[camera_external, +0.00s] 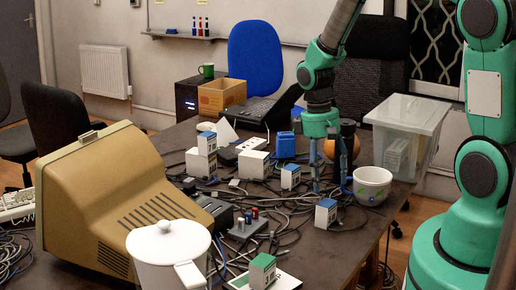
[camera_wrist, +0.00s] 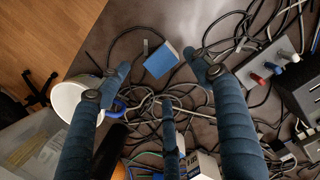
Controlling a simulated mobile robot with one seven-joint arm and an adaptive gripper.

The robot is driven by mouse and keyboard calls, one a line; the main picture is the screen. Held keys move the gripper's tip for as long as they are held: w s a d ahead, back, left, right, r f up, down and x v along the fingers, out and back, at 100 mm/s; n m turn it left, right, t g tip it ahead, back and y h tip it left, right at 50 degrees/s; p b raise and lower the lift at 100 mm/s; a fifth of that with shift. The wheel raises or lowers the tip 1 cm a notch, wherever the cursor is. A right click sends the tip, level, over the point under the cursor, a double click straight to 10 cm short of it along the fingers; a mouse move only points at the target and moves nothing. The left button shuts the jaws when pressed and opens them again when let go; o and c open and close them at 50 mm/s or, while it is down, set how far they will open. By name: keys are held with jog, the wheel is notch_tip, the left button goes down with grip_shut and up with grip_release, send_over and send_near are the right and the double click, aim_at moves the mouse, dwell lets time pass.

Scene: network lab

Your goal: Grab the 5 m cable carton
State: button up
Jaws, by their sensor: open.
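Several small white cartons with coloured tops lie among the cables; their length labels are too small to read, so I cannot tell which is the 5 m one. A blue-topped carton (camera_external: 326,213) stands near the table's front right; in the wrist view it (camera_wrist: 160,60) shows just beyond my fingertips. Another blue-topped carton (camera_external: 290,176) stands further back, partly hidden at the wrist view's lower edge. A green-topped carton (camera_external: 262,270) is at the front. My gripper (camera_external: 331,188) points down, open and empty, low over the cables, its fingers spread in the wrist view (camera_wrist: 160,85).
A clear plastic bin (camera_external: 408,120) is behind the bowl. A beige monitor (camera_external: 120,205) and a white lidded pot (camera_external: 168,245) fill the left front.

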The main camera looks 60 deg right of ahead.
aim_at(327, 203)
jog(key=shift+s+f, duration=0.15)
jog(key=shift+f, duration=0.65)
jog(key=shift+s+f, duration=0.1)
jog(key=shift+f, duration=0.65)
jog(key=shift+s+f+b, duration=0.15)
jog(key=shift+f+b, duration=0.45)
jog(key=shift+f, duration=0.7)
jog(key=shift+s+f+b, duration=0.15)
jog(key=shift+f+b, duration=0.4)
jog(key=shift+f, duration=0.75)
jog(key=c, duration=1.4)
jog(key=shift+r, duration=0.1)
